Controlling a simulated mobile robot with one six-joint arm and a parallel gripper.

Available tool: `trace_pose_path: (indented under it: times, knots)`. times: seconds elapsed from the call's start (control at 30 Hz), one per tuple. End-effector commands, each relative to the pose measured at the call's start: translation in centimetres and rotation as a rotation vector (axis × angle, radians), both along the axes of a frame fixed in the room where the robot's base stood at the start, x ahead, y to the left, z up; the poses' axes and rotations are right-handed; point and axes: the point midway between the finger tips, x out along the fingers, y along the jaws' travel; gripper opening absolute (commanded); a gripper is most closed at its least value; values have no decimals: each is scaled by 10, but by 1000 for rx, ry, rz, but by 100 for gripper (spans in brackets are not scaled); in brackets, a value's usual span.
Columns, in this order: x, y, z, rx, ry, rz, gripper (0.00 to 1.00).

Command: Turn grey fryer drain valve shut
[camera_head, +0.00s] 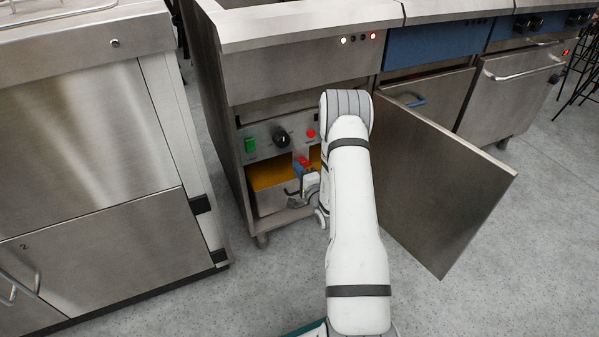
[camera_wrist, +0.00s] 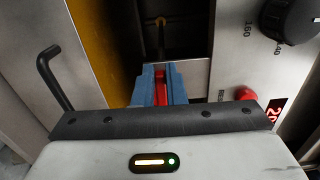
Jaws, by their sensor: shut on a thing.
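The grey steel fryer (camera_head: 285,72) stands open at the front in the head view. Inside its cabinet, my gripper (camera_head: 302,167) reaches in below the control panel, at a red lever (camera_head: 305,160). In the wrist view, the blue fingers of my gripper (camera_wrist: 160,76) are closed on the red lever (camera_wrist: 161,90), one finger on each side. A thin pipe with a brass-coloured ring (camera_wrist: 160,22) shows beyond the fingertips in the dark recess. The valve body is hidden, and I cannot tell the lever's exact angle.
The open fryer door (camera_head: 440,185) stands just right of my arm. The control panel carries a black dial (camera_head: 281,137), a green switch (camera_head: 250,145) and a red button (camera_wrist: 246,93). A steel pan (camera_head: 272,200) sits low inside. A black hooked handle (camera_wrist: 52,75) is left of my gripper.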

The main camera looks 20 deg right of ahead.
Motion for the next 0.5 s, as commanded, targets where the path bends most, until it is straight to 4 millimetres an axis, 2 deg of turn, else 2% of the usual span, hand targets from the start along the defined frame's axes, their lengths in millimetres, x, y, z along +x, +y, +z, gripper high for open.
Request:
trace_pose_path:
  times: [0.03,0.5]
  knots:
    - [-2,-6,-5,-8,8,-17,0]
    - [-2,-6,-4,-41,6,-17,0]
